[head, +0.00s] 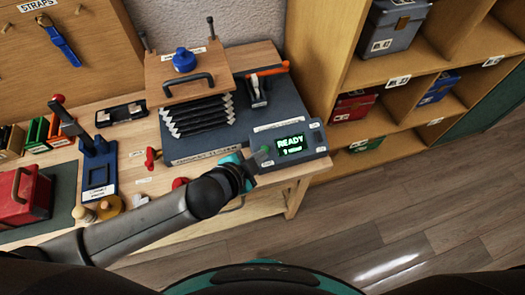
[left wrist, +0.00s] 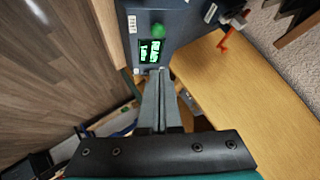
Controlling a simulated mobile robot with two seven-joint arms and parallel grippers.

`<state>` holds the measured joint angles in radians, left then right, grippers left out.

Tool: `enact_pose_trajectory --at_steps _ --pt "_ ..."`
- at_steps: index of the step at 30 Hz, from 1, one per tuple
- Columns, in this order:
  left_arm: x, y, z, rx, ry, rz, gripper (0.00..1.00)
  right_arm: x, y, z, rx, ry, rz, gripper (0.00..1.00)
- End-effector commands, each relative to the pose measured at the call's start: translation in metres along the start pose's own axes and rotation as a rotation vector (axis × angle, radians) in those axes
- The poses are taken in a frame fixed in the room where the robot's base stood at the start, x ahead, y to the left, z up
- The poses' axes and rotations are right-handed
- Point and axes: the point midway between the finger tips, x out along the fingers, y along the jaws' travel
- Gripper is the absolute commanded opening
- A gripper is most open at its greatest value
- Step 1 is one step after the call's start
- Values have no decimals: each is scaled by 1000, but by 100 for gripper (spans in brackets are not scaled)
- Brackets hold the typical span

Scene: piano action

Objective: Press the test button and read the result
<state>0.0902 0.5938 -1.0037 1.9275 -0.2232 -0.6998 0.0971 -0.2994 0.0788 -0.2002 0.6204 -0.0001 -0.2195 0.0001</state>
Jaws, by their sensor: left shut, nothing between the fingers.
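The grey test box (head: 316,139) stands at the front right corner of the wooden bench. Its lit screen (head: 290,145) reads "READY" in green, with a smaller line below that is hard to read. A green button (head: 265,150) sits left of the screen; the left wrist view shows the button (left wrist: 158,30) and the screen (left wrist: 149,50) too. My left gripper (head: 257,159) is shut and empty, close to the box. In the left wrist view its fingertips (left wrist: 160,71) point at the box's screen side, short of the button. Contact cannot be made out. My right gripper is not in view.
A bellows unit with a wooden top (head: 190,68) stands behind the box. A blue stand (head: 97,165), a red toolbox (head: 22,195) and small red parts lie to the left. Shelves (head: 390,75) with bins stand at right. The floor (head: 400,215) in front is clear.

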Motion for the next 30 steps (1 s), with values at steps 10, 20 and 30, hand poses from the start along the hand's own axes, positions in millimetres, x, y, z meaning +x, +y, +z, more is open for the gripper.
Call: enact_pose_trajectory --at_steps 10,20,30 --pt "51 0 8 2 -4 0 0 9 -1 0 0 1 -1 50" --pt "71 0 27 1 -1 1 0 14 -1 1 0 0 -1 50" --pt "72 0 28 0 0 1 0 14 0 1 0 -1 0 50"
